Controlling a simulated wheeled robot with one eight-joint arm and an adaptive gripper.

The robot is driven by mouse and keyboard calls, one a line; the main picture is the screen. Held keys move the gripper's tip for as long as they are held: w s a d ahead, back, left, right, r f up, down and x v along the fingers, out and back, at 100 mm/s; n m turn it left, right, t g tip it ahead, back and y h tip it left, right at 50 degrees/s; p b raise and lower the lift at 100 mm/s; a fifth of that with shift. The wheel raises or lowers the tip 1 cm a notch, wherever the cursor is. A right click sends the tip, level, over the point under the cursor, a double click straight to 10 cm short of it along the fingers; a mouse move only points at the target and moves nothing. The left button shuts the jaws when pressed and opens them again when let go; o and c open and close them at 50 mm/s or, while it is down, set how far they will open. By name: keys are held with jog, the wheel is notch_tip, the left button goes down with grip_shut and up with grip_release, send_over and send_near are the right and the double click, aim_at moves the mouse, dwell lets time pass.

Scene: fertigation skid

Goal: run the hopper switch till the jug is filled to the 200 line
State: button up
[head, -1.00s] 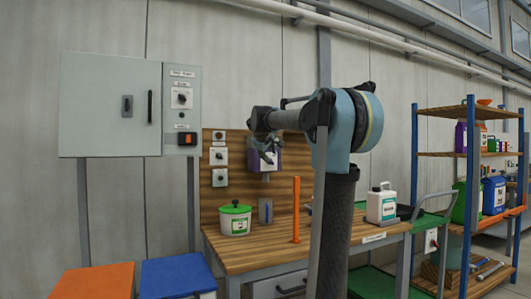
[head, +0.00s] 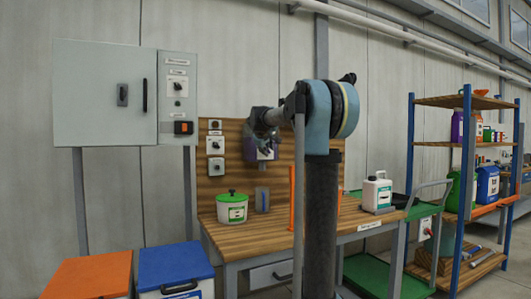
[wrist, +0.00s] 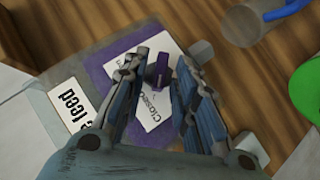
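My gripper (head: 262,146) is at the purple unit (head: 266,154) on the wooden backboard. In the wrist view my gripper (wrist: 160,62) has its two fingers apart, one on each side of a dark purple knob (wrist: 158,76). Whether they touch the knob is unclear. The knob sits on a purple plate (wrist: 98,60) with a white label reading "Closed", and a second label ends in "feed". A clear jug (wrist: 245,24) stands near the upper right of the wrist view. It also shows on the bench in the head view (head: 262,199). Its fill level is not readable.
A white tub with a green lid (head: 232,209) stands left of the jug, an orange post (head: 292,198) right of it. Wall switches (head: 215,145) and a grey cabinet (head: 104,95) are to the left. A white canister (head: 377,193) stands on the bench's right.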

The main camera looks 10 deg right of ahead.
jog(key=shift+c, duration=0.6)
jog(key=shift+d+m+g+y, duration=0.25)
jog(key=shift+m+g+y, duration=0.4)
jog(key=shift+y, duration=0.45)
jog(key=shift+r+m+g+y, duration=0.1)
jog(key=shift+m+g+y, duration=0.2)
jog(key=shift+y, duration=0.2)
jog(key=shift+w+d+m+g+y, duration=0.1)
jog(key=shift+d+m+g+y, duration=0.15)
jog(key=shift+m+y, duration=0.45)
jog(key=shift+a+y, duration=0.1)
jog(key=shift+y, duration=0.2)
dwell(4.8)
